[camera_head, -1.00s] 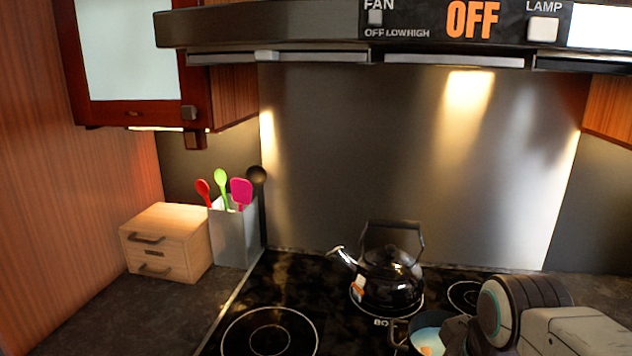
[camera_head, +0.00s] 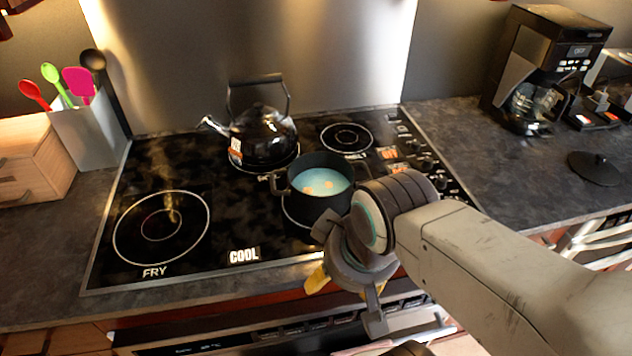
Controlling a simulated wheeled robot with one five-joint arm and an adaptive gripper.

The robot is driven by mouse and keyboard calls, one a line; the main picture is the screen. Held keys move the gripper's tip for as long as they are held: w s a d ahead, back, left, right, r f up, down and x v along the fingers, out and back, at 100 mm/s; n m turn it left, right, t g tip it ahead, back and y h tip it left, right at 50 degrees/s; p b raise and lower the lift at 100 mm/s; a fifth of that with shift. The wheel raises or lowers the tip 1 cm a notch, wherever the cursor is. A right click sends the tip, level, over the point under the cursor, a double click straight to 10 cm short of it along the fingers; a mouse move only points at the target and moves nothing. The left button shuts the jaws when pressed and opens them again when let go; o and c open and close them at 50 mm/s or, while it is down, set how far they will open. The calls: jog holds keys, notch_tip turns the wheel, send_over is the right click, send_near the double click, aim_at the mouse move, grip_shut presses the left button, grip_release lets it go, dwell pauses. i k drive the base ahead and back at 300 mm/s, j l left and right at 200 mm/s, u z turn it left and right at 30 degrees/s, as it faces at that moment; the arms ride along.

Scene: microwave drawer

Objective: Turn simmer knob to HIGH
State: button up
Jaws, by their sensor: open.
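The cooktop (camera_head: 225,195) has a column of small dark knobs (camera_head: 424,164) along its right side. Which one is the simmer knob is too small to tell. Orange OFF labels (camera_head: 390,153) sit just left of the knobs. A small burner ring (camera_head: 346,137) at the back right has a partly hidden label. My gripper (camera_head: 347,292) is open and empty over the cooktop's front edge, pointing down, well to the front left of the knobs. My arm hides part of the front right of the cooktop, perhaps including lower knobs.
A dark pot (camera_head: 318,205) with blue liquid stands beside my gripper. A black kettle (camera_head: 262,135) stands behind it. A coffee maker (camera_head: 545,70) and a dark lid (camera_head: 596,168) are on the right counter (camera_head: 500,165). A utensil holder (camera_head: 90,135) stands at left.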

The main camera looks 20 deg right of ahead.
aim_at(440, 183)
jog(key=z, duration=1.2)
